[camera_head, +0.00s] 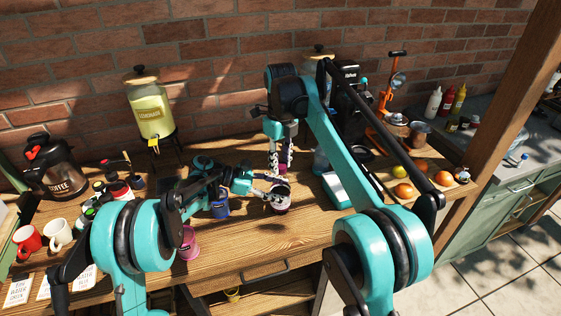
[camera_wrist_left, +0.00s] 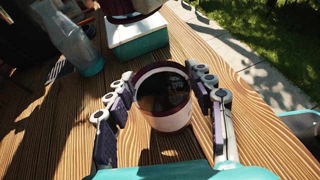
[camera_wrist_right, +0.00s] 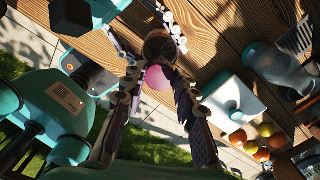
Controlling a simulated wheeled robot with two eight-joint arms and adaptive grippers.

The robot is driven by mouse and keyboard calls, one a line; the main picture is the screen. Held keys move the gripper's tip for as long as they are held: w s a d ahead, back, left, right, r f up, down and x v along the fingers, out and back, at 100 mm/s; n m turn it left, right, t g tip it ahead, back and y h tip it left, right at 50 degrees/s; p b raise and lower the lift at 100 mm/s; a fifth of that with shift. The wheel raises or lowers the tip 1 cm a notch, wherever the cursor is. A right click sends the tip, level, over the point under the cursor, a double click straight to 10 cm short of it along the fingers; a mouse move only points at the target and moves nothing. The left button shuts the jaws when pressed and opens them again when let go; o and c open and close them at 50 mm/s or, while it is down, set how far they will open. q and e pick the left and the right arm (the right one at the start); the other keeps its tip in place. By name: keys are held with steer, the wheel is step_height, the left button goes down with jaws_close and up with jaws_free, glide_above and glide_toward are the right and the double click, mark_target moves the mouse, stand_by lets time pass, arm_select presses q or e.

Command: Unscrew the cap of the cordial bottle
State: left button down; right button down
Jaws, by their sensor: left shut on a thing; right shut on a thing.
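A squat, pale-pink container with a maroon rim, which looks like the cordial bottle (camera_head: 278,204), is over the wooden table. In the left wrist view the bottle (camera_wrist_left: 166,122) shows a round, dark top that looks open. My left gripper (camera_head: 268,192) is shut around its sides from the left. My right gripper (camera_head: 280,172) points down from above, shut on a small pink thing (camera_wrist_right: 157,78), which looks like the cap. It appears above and apart from the bottle. A maroon thing (camera_wrist_left: 128,8) at the left wrist view's top edge may be this cap; it is cut off.
A blue cup (camera_head: 221,208) and a pink cup (camera_head: 188,244) stand left of the bottle. A lemonade dispenser (camera_head: 152,112) and coffee pot (camera_head: 50,170) stand behind left.

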steer(key=n, duration=0.6)
steer(key=shift+n, duration=0.3)
steer(key=n, duration=2.1)
steer(key=shift+r+n, duration=0.1)
steer(key=shift+n, duration=0.2)
steer(key=n, duration=0.4)
steer(key=shift+n, duration=0.3)
steer(key=n, duration=2)
steer(key=shift+n, duration=0.3)
